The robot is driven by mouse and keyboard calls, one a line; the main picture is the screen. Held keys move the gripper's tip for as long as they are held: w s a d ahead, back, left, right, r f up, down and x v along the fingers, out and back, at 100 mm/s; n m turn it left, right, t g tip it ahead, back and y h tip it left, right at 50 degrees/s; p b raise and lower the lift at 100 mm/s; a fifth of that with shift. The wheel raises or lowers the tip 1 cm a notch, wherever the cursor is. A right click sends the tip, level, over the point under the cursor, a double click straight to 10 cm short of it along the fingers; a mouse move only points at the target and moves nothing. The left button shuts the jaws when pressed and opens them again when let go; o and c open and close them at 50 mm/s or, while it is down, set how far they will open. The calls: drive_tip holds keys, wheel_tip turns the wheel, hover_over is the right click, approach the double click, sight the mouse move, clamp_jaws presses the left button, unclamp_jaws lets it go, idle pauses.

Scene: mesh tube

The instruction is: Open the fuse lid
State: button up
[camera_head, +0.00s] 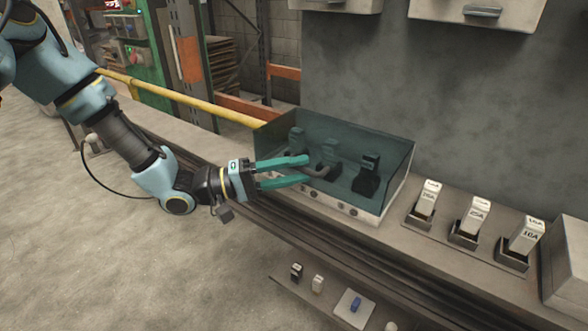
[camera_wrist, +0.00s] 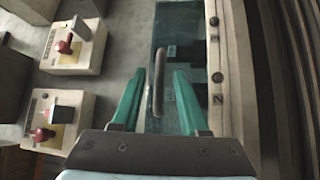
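The fuse lid (camera_head: 385,139) is a see-through teal cover over a pale box on the ledge, and it is closed. Dark fuse holders show through it. A grey bar handle (camera_wrist: 158,82) is on the lid; in the head view it is partly hidden by my fingers. My gripper (camera_head: 306,169) is at the lid's front, its two teal fingers apart. In the wrist view, the fingers (camera_wrist: 160,76) stand on either side of the handle, with a gap visible on both sides. I cannot tell how deep the fingertips reach around it.
Several white labelled fuses (camera_head: 475,215) stand in holders right of the box. A lower shelf (camera_head: 318,300) holds small parts. A grey wall (camera_head: 480,110) rises behind. In the wrist view, boxes with red knobs (camera_wrist: 72,55) lie to the left. A yellow rail (camera_head: 185,98) runs behind my arm.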

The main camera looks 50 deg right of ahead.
clamp_jaws()
idle(1.3)
